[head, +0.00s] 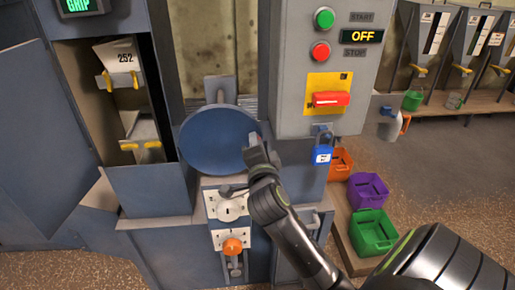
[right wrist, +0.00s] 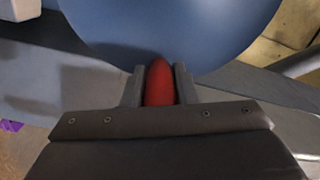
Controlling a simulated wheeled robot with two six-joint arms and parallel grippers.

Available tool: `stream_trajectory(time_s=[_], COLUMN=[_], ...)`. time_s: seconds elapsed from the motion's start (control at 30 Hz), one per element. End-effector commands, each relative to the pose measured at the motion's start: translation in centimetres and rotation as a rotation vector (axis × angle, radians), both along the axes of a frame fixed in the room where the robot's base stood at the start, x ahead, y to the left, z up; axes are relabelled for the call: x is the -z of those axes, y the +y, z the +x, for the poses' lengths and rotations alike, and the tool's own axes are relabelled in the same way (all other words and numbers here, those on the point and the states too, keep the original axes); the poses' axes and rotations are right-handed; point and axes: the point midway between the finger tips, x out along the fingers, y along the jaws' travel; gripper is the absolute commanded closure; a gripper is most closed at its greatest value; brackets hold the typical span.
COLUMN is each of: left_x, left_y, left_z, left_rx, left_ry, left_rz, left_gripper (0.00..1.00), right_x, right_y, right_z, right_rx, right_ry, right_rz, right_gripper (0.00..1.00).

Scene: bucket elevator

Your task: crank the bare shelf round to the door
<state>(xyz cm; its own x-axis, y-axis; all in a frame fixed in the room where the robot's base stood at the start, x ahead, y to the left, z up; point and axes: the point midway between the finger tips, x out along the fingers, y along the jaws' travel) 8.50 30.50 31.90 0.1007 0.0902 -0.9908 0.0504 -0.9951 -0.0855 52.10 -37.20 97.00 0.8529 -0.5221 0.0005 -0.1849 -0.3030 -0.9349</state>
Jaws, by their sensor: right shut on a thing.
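A blue disc wheel (head: 215,140) is on the front of the machine. My right gripper (head: 257,150) is at its right rim, shut on a red handle (right wrist: 160,85), seen between the two fingers in the right wrist view. The wheel (right wrist: 170,30) fills the top of that view. At left, the open doorway shows an upper bucket or shelf with a card reading 252 (head: 120,58) and yellow clips. Below it is another grey shelf (head: 142,130) with yellow clips; I cannot tell whether it is bare. The door (head: 45,130) stands open at left. My left gripper is out of view.
The control box has green and red buttons, a display reading OFF (head: 361,37), a red switch (head: 331,99) and a blue padlock (head: 322,155). A green screen (head: 78,6) reads GRIP. Below the wheel is an orange knob (head: 233,246). Purple (head: 368,192) and green bins (head: 373,235) stand at right.

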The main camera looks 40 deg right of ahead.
Motion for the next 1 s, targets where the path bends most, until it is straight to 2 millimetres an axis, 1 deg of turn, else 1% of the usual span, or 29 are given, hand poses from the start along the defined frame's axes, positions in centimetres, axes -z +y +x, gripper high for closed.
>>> stream_trajectory(time_s=[0.03,0.1,0.33,0.93,0.97,1.0], left_x=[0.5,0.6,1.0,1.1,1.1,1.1], left_y=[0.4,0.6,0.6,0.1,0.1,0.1], left_z=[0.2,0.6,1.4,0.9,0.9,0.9], left_rx=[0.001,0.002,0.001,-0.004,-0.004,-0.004], left_ry=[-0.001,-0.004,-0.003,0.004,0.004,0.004], left_rz=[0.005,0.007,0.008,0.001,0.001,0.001], left_gripper=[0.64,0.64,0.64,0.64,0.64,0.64], right_x=[0.7,1.0,1.7,1.9,1.9,1.9], right_y=[0.0,0.0,0.1,0.2,0.2,0.2], right_z=[0.0,0.0,0.1,0.1,0.1,0.1], right_rx=[0.001,0.001,0.001,0.002,0.002,0.002], right_ry=[-0.013,-0.035,-0.034,-0.032,-0.032,-0.032], right_rz=[0.026,0.062,0.060,0.057,0.057,0.057], right_gripper=[1.00,1.00,1.00,1.00,0.72,0.67])
